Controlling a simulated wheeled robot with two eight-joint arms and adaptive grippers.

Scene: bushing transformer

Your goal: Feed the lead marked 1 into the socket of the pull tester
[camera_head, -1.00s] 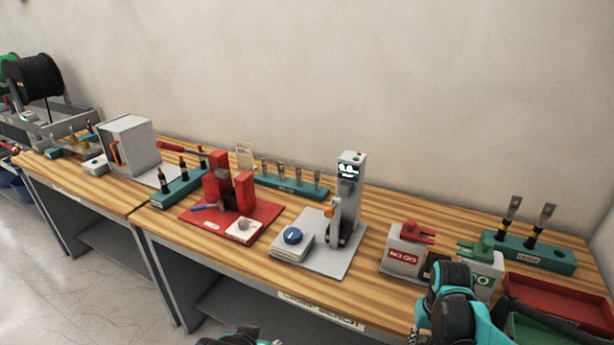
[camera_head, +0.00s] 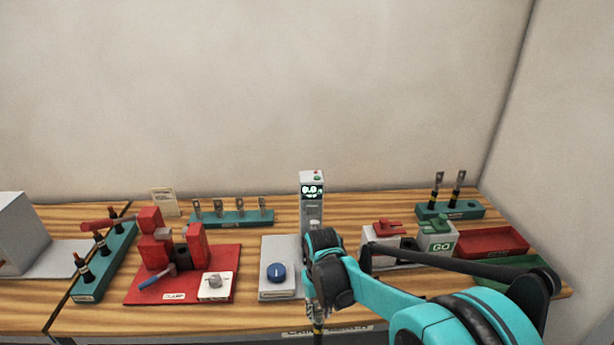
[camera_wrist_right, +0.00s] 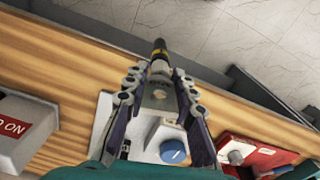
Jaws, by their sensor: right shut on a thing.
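My right gripper (camera_head: 318,308) is shut on a dark lead with a yellow band (camera_head: 318,330), in front of the pull tester. In the right wrist view the gripper (camera_wrist_right: 158,100) has its fingers on both sides of the metal lug, and the lead's dark body (camera_wrist_right: 159,50) sticks out past the fingertips. No number is readable on it. The pull tester (camera_head: 312,209) is a grey column with a lit display and a base with a blue knob (camera_head: 277,272). My right arm hides its socket. My left gripper is not in view.
A red crimp stand (camera_head: 222,260) is left of the tester. The go/no-go gauge (camera_head: 381,246), a red tray (camera_head: 492,241), a green tray (camera_head: 515,268) and a teal rack (camera_head: 450,211) with two leads are to the right.

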